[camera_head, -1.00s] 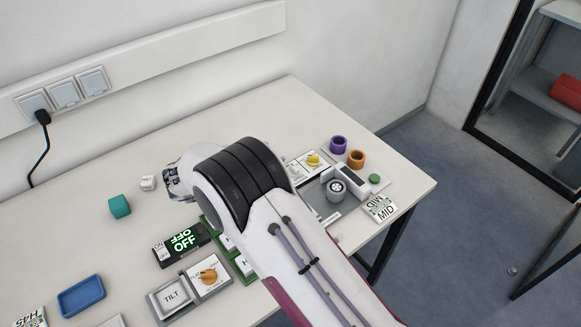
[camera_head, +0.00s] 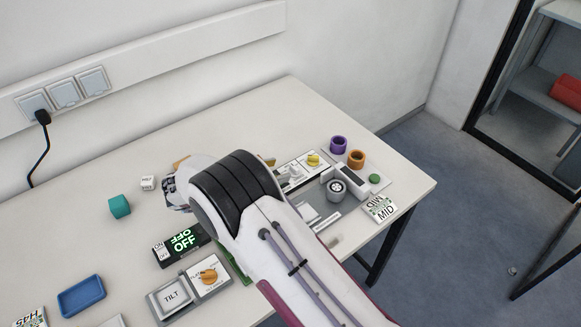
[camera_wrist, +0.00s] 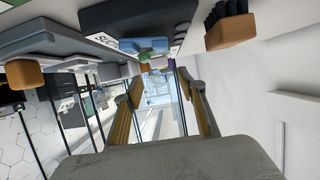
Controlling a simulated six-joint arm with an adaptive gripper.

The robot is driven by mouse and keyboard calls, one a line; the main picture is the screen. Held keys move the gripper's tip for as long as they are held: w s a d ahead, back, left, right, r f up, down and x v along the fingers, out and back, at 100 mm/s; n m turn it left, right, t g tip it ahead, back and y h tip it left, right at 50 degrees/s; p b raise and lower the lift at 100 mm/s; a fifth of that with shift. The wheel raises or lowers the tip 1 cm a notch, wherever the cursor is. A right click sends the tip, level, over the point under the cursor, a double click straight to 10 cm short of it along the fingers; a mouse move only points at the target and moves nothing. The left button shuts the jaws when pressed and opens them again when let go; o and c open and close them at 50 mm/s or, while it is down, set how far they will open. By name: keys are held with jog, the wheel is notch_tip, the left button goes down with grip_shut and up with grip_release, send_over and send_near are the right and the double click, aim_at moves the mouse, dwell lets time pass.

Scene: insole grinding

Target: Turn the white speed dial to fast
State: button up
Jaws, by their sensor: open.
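A small white knob-like part (camera_head: 294,171) shows on the white panel right of my arm in the head view; I cannot tell for sure that it is the speed dial, or its setting. A yellow knob (camera_head: 313,160) sits on the same panel. My gripper is mostly hidden behind my wrist in the head view, above the table and left of this panel. In the wrist view my gripper (camera_wrist: 160,80) is open, its two tan-padded fingers apart with nothing held between them.
A black OFF switch block (camera_head: 182,243) and a white unit with TILT key (camera_head: 171,296) and orange knob (camera_head: 208,276) lie in front. Purple (camera_head: 338,145) and orange (camera_head: 356,159) rings, a green button (camera_head: 375,179) and a MID block (camera_head: 380,209) stand at the right.

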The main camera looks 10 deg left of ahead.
aim_at(294, 167)
jog(key=shift+x, duration=3.1)
jog(key=c, duration=1.1)
